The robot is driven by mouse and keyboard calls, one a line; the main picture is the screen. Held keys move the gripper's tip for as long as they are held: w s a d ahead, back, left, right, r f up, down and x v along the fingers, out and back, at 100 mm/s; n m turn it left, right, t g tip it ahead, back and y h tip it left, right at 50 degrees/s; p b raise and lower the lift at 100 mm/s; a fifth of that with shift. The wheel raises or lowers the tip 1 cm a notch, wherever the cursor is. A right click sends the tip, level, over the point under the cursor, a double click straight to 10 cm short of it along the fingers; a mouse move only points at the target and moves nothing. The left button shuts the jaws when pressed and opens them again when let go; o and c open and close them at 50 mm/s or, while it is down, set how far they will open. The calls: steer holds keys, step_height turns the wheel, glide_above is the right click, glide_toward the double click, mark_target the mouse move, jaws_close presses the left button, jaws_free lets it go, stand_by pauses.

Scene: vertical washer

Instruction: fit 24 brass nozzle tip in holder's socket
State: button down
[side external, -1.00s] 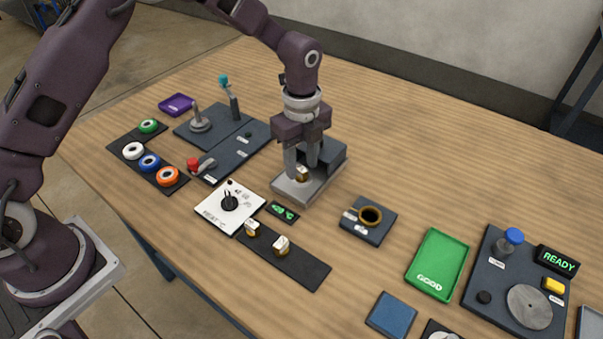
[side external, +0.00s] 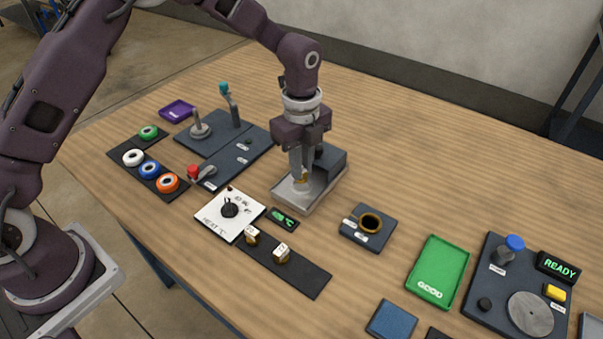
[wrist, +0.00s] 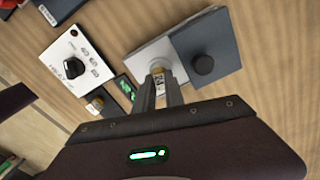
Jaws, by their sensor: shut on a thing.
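A brass nozzle tip (wrist: 157,68) with a pale label sits at the fingertips of my gripper (wrist: 160,88) in the wrist view. In the side view my gripper (side external: 301,180) points down over the light grey base of the holder (side external: 290,200), its fingers closed around the tip, of which only a little brass shows. The holder has a dark block with a round black knob (wrist: 203,64) beside the tip. The fingers hide the socket, so how deep the tip sits cannot be told. Two other brass tips (side external: 252,236) (side external: 281,252) stand on a dark strip (side external: 305,276).
A white heat dial panel (side external: 230,214) and small green-lit display (side external: 283,217) lie left of the holder. A dark block with a brass ring (side external: 370,221) stands to the right, before the green GOOD tray (side external: 438,264). Wood behind the holder is clear.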

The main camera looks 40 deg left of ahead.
mark_target(306, 170)
step_height(306, 170, up, 8)
steer(key=shift+d+f, duration=0.15)
steer(key=shift+f, duration=0.1)
steer(key=shift+w+d+n, duration=0.1)
steer(key=shift+d+n, duration=0.25)
steer(key=shift+n, duration=0.45)
steer(key=d+f+n, duration=0.3)
steer(key=d+n, duration=1.3)
steer(key=n, duration=0.4)
steer(key=shift+f, duration=3.35)
steer(key=shift+f, duration=0.15)
steer(key=c, duration=0.9)
jaws_free()
